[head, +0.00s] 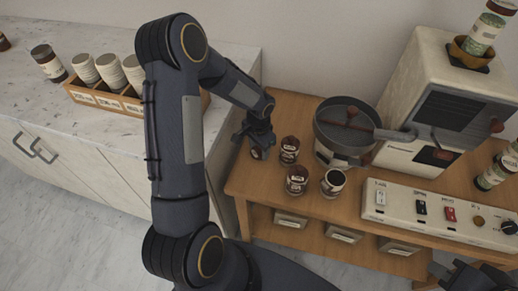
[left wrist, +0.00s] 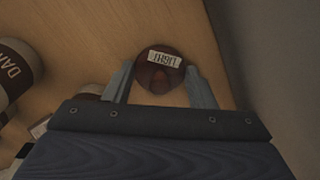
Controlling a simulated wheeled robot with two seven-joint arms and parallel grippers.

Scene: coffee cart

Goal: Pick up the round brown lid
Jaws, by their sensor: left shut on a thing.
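The round brown lid (left wrist: 152,80) has a pale label and sits between the two fingers of my left gripper (left wrist: 160,82). My left gripper is shut on it. In the head view the left gripper (head: 257,146) is low over the left end of the wooden cart, and the lid (head: 257,154) shows just under it. I cannot tell whether the lid touches the cart top. My right gripper (head: 470,277) is partly in view at the bottom right corner; its fingers are not clear.
Two brown-topped cups (head: 289,152) (head: 297,182) and an open cup (head: 333,184) stand right of the left gripper. A grey round pan-like machine part (head: 345,122), coffee machine (head: 440,100) and switch panel (head: 440,212) are further right. A white counter (head: 70,110) holds a cup rack (head: 105,98).

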